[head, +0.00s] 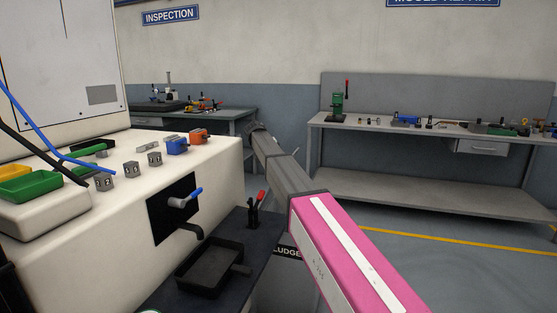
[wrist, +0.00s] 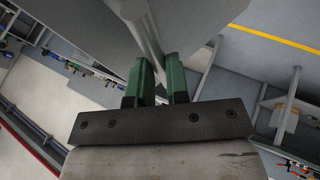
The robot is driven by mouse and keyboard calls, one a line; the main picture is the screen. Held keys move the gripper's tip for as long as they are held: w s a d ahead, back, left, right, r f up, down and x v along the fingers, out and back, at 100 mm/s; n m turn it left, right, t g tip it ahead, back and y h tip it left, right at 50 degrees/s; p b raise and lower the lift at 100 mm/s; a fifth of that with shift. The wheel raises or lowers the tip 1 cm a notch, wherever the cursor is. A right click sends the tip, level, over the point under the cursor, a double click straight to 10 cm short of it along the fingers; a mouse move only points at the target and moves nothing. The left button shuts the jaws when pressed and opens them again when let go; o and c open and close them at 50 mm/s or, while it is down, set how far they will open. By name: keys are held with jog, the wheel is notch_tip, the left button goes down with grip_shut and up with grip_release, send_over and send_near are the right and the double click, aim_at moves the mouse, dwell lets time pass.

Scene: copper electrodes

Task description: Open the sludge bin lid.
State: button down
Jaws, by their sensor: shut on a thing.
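In the wrist view my gripper (wrist: 160,78) has two green fingers closed around a grey bar (wrist: 146,32), which looks like the lid's handle. A broad grey panel (wrist: 195,18), apparently the sludge bin lid, spreads behind the bar and fills the top middle of that view. My pink and grey arm covers much of that area. My gripper, the handle and the lid are hidden there, and I cannot tell the lid's angle.
A white machine (head: 215,158) with a blue-handled tap (head: 186,198) stands left. A dark bench (head: 235,222) holds a black tray (head: 207,272) and a pen holder (head: 253,215) close to my arm. A workbench (head: 415,128) stands at the back right; the floor before it is clear.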

jog(key=shift+a+f, duration=0.3)
jog(key=shift+f, duration=0.15)
jog(key=c, duration=1.1)
grip_release()
jog(key=shift+w, duration=0.1)
jog(key=shift+r, duration=0.15)
jog(key=v, duration=1)
jog(key=shift+r, duration=0.3)
jog(key=shift+a, duration=0.15)
